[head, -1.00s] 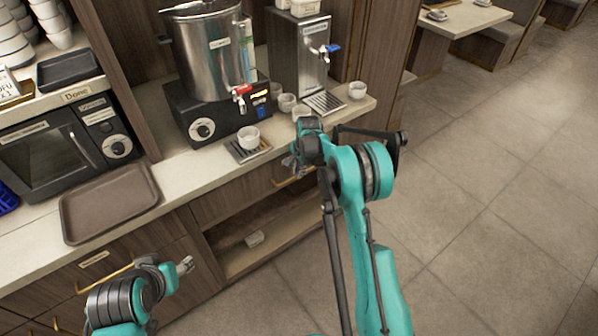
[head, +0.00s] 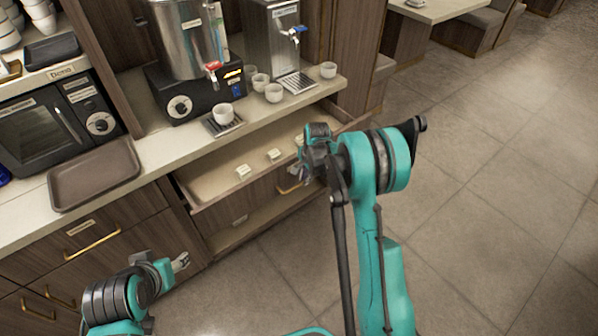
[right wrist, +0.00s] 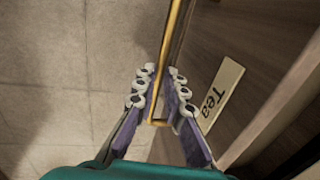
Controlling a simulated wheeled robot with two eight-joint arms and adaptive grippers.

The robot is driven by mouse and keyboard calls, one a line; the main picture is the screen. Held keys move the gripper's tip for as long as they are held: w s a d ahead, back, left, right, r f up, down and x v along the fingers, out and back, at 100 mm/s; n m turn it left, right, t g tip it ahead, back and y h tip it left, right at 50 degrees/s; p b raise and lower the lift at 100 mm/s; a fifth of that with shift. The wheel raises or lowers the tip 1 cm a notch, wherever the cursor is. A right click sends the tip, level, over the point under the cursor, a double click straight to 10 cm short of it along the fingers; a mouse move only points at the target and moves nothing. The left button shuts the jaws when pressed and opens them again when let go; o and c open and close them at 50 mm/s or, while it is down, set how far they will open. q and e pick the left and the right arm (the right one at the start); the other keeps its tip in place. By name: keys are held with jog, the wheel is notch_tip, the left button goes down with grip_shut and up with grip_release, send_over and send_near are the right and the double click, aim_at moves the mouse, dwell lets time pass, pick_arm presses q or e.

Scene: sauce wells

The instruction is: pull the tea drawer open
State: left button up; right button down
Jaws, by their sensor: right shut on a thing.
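The tea drawer (head: 216,195) stands pulled out from under the counter, with its inside showing and a few small pale items (head: 274,155) in it. Its front carries a "Tea" label (right wrist: 219,91) in the right wrist view. My right gripper (head: 300,176) is shut on the brass drawer handle (right wrist: 173,45), which runs between the fingers in the right wrist view (right wrist: 158,100). In the head view the fingers are partly hidden by my wrist. My left gripper (head: 182,262) is low at the left, away from the drawer; its fingers are too small to judge.
The counter (head: 165,150) carries a brown tray (head: 95,178), a microwave (head: 40,130), an urn (head: 190,40), a dispenser (head: 272,40) and several white cups (head: 224,113). Another drawer handle (head: 93,245) is at the left. The tiled floor (head: 490,190) at right is clear.

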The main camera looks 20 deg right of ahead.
jog(key=shift+s+d, duration=0.3)
jog(key=shift+s, duration=0.45)
jog(key=c, duration=1.6)
grip_release()
jog(key=shift+r, duration=0.1)
jog(key=r, duration=0.4)
jog(key=s+r, duration=0.1)
jog(key=r, duration=0.2)
jog(key=s+r, duration=0.1)
jog(key=r, duration=0.3)
jog(key=shift+d+r, duration=0.35)
jog(key=shift+d, duration=0.05)
